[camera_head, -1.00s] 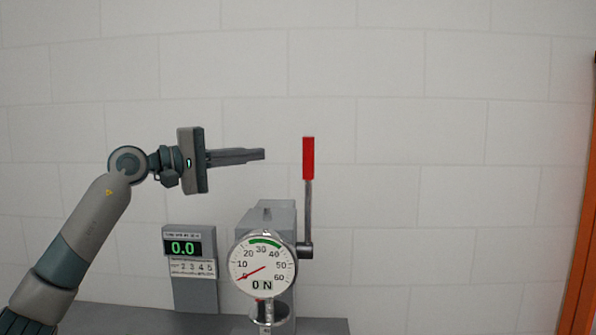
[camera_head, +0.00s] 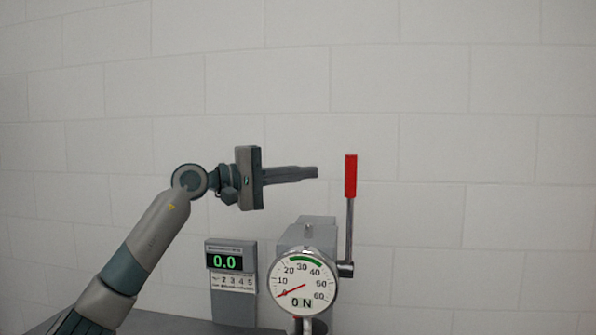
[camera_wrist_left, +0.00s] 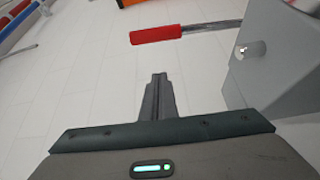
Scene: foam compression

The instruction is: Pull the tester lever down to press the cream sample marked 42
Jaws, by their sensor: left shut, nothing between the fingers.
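The tester lever stands upright on the right side of the grey tester (camera_head: 318,232), with a red grip (camera_head: 351,176) on a metal rod. The round dial (camera_head: 303,283) on the tester's front reads 0 N. My left gripper (camera_head: 315,172) is shut and empty, level with the red grip and a short gap to its left. In the left wrist view the shut fingers (camera_wrist_left: 158,80) point toward the red grip (camera_wrist_left: 156,34) without touching it. The tester's grey body (camera_wrist_left: 285,60) is at the right there. The cream sample cannot be seen. My right gripper is not in view.
A grey display box (camera_head: 231,283) showing 0.0 and a row of numbers stands left of the tester. The bench (camera_head: 165,323) runs along the bottom. The white wall (camera_head: 450,110) behind is bare, and the space around the lever is clear.

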